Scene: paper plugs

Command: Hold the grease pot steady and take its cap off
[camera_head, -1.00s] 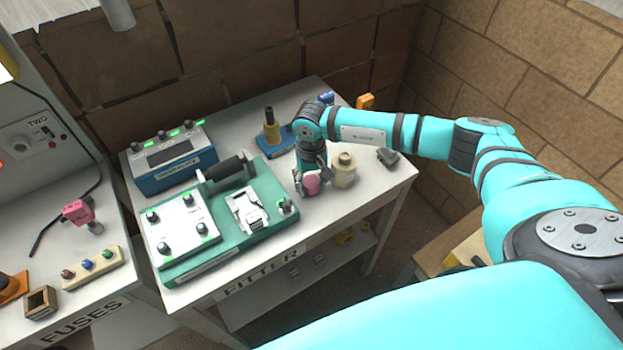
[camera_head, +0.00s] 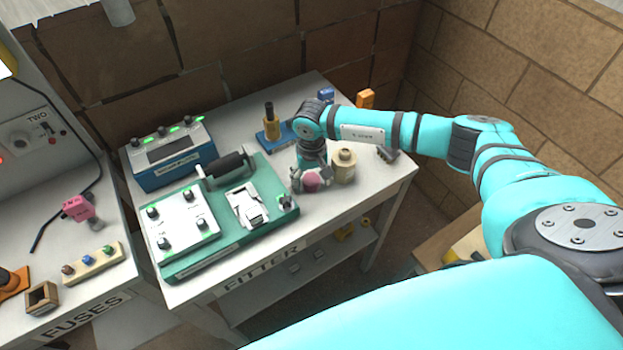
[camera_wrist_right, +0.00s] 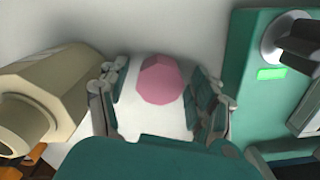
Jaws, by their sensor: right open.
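The beige grease pot (camera_head: 345,166) stands upright near the right edge of the fitter bench. It also shows at the left of the right wrist view (camera_wrist_right: 48,100), with a narrower round top. A pink faceted piece (camera_head: 311,182) is just left of the pot; I cannot tell for sure that it is the cap. My right gripper (camera_head: 311,178) points down over it, open, with its fingers apart on either side. The right wrist view shows the pink piece (camera_wrist_right: 161,79) between the fingers with gaps on both sides. No gripper holds the pot. My left gripper is out of view.
A green fixture (camera_head: 285,210) with a white control panel lies left of the gripper. A blue box (camera_head: 172,158) and a brown-and-black bottle-like item (camera_head: 270,122) stand behind. A small dark item (camera_head: 387,153) is right of the pot. The bench front right is clear.

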